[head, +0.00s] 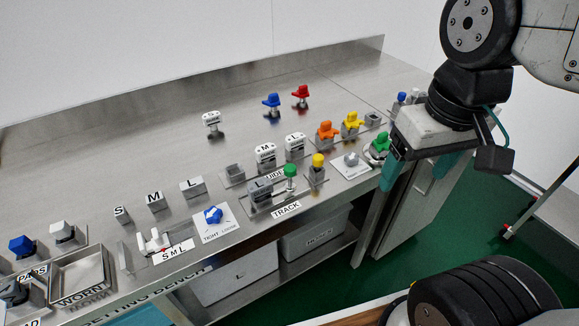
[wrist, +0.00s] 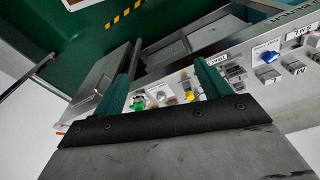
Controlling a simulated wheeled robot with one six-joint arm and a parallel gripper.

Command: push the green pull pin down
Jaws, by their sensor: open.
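The green pull pin (head: 382,142) has a T-shaped handle on a round base near the front right of the steel bench. It shows in the wrist view (wrist: 138,104) beside the left finger. My gripper (head: 420,178) is open and empty, with its teal fingers apart. In the head view it hangs over the bench's front right edge, close to the green pin. I cannot tell whether a finger touches the pin. In the wrist view, the gripper (wrist: 170,78) frames the pin and a grey knob between its fingers.
Orange (head: 326,132) and yellow (head: 351,122) T-handles stand left of the green pin. A grey knob on a white plate (head: 351,161) sits beside it. Blue (head: 271,101) and red (head: 300,92) handles stand behind.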

